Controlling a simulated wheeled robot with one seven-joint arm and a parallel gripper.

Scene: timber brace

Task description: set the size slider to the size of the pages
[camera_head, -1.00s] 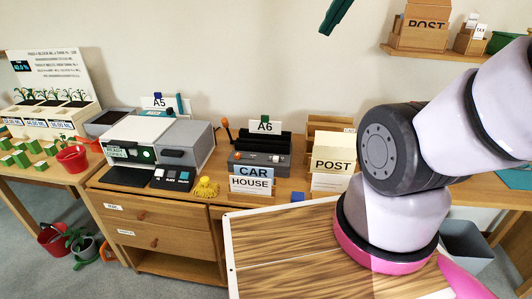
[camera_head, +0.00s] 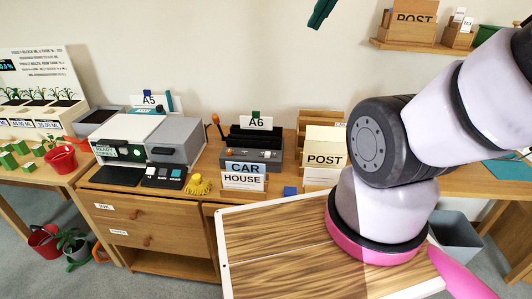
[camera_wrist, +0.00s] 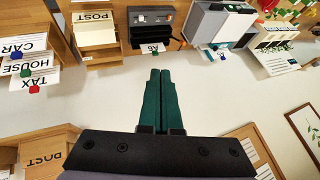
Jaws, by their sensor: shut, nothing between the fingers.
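A dark grey machine (camera_head: 262,158) with a wooden-knobbed lever stands on the wooden bench, in front of an A6 sign (camera_head: 256,122). It also shows in the wrist view (camera_wrist: 152,37). Printed pages reading CAR and HOUSE (camera_head: 243,182) stand upright in front of the machine. An A5 sign (camera_head: 148,99) stands behind the grey-white printer (camera_head: 178,140). My gripper (camera_head: 318,16) is high against the wall, well above and apart from the machine. Its green fingers (camera_wrist: 160,74) are shut together and empty in the wrist view.
A POST box (camera_head: 325,174) and a blue block (camera_head: 290,191) are right of the machine. A yellow object (camera_head: 198,185) lies to its left. A wall shelf (camera_head: 400,47) with boxes is at upper right. A wood-topped surface (camera_head: 280,265) lies in front.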

